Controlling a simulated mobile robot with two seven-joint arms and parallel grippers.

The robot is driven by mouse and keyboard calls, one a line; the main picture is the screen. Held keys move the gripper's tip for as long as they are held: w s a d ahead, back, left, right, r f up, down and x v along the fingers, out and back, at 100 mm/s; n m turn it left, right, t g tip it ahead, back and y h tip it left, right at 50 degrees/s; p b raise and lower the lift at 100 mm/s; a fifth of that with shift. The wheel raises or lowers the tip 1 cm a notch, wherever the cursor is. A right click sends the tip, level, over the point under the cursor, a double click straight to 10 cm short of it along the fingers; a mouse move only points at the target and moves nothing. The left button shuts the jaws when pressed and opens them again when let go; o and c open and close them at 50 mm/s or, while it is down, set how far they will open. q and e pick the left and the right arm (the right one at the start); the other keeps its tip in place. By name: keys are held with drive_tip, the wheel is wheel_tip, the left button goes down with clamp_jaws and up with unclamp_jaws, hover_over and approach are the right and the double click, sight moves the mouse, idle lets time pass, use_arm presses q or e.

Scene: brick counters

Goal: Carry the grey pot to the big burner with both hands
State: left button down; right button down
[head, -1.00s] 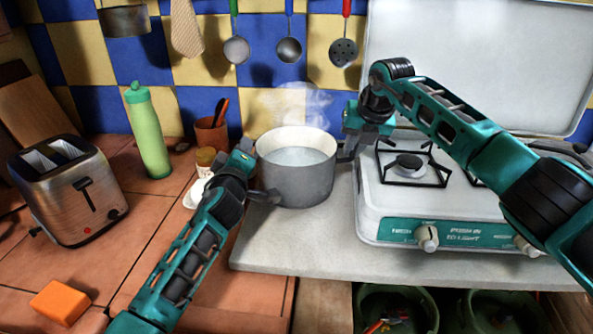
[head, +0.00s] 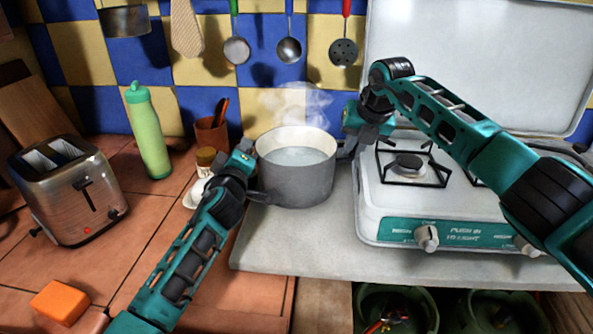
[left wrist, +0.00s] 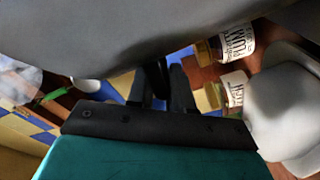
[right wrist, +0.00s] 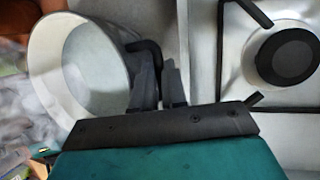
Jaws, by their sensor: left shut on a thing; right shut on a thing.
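The grey pot (head: 296,180) stands on the pale counter left of the stove, with liquid inside and steam rising. My left gripper (head: 252,192) is shut on the pot's left handle; the pot's grey wall (left wrist: 110,35) fills the top of the left wrist view. My right gripper (head: 352,146) is shut on the right handle (right wrist: 148,52), seen in the right wrist view beside the pot's pale inside (right wrist: 85,70). A burner (head: 409,166) with a black pot support is on the white stove (head: 375,226), just right of the pot. The stove's right part is hidden behind my right arm.
A toaster (head: 68,190), a green bottle (head: 148,132) and an orange block (head: 60,302) are on the tiled counter at left. Small jars (head: 206,157) stand behind my left gripper. Utensils, including a ladle (head: 289,50), hang above. The pale counter (head: 300,244) in front of the pot is clear.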

use_arm(q)
drive_tip(key=shift+a+f, duration=0.15)
drive_tip(key=shift+a, duration=0.1)
use_arm(e)
drive_tip(key=shift+w+d+r, duration=0.1)
drive_tip(key=shift+w+r, duration=0.05)
drive_tip(key=shift+r, duration=0.15)
drive_tip(key=shift+r, duration=0.1)
